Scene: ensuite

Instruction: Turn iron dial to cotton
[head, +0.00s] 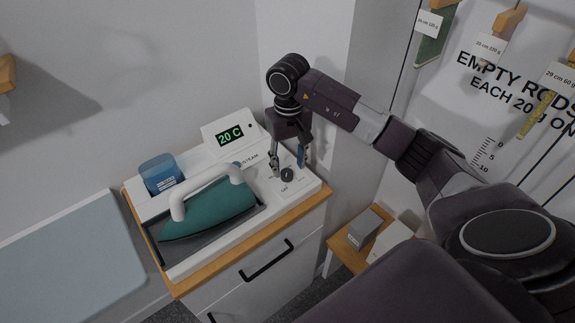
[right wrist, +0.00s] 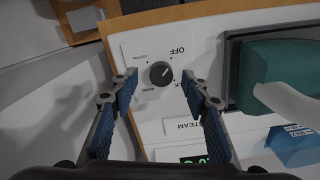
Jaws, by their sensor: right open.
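The iron dial (head: 287,174) is a small dark round knob on a white panel (right wrist: 206,46) at the right end of the white ironing station. In the right wrist view the dial (right wrist: 161,74) has printed words around it; OFF is clear, the smaller ones are hard to read. A pale mark shows on the knob, but its exact setting is unclear. My right gripper (head: 288,162) points down over the dial. Its open blue-padded fingers (right wrist: 162,84) are on either side of the knob, with visible gaps. My left gripper is not in view.
The teal iron (head: 212,212) with a white handle lies in its tray left of the dial. A display (head: 230,135) reads 20 C, and a blue container (head: 160,174) stands behind the iron. A low wooden stand (head: 345,256) with a grey box is at right.

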